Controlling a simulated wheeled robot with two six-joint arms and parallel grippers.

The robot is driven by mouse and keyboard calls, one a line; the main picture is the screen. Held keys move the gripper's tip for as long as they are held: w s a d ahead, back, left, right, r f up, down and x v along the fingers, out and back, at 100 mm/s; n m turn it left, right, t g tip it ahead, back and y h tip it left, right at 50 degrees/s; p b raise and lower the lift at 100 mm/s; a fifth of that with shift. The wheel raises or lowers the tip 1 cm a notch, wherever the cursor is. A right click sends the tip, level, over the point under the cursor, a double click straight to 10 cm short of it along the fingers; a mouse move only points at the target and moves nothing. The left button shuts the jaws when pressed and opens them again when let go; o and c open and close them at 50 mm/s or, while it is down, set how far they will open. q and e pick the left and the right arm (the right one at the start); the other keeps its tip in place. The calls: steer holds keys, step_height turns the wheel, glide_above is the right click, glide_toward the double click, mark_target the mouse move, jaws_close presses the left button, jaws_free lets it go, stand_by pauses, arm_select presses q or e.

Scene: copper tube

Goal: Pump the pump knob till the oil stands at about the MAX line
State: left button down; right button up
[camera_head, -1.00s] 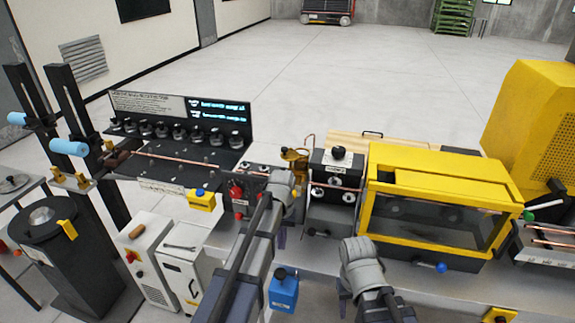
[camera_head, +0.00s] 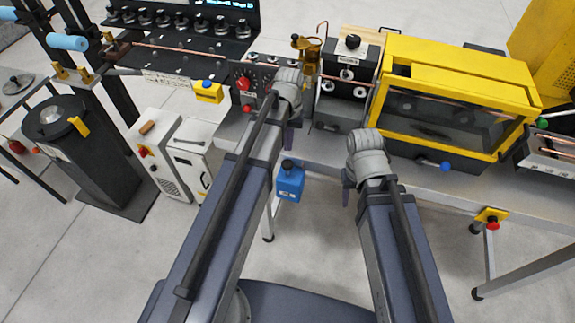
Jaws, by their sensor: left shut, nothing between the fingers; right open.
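An amber oil cup (camera_head: 308,48) with a brassy top stands on the bench at the upper centre. A blue box (camera_head: 290,184) with a black knob (camera_head: 288,163) hangs at the bench's front edge. I cannot tell which knob is the pump knob, and no oil level or MAX line is readable. My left gripper (camera_head: 292,136) is shut and empty, mostly hidden behind its grey wrist, above the blue box and in front of the oil cup. My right gripper (camera_head: 347,182) is open and empty, mostly hidden behind its wrist, in front of the bench and right of the blue box.
A grey machine with a black knob (camera_head: 352,42) stands right of the oil cup. A yellow-framed enclosure (camera_head: 455,62) stands further right. A red knob (camera_head: 243,84) and a yellow box with a blue button (camera_head: 207,92) are at left. Floor below the bench is partly clear.

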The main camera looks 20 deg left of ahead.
mark_target(288, 162)
arm_select(q)
steer(key=shift+s+f+b, duration=0.15)
steer(key=shift+f+b, duration=0.95)
steer(key=shift+f, duration=0.2)
steer(key=shift+s+f+b, duration=0.1)
steer(key=shift+f+b, duration=1)
steer(key=shift+f, duration=0.2)
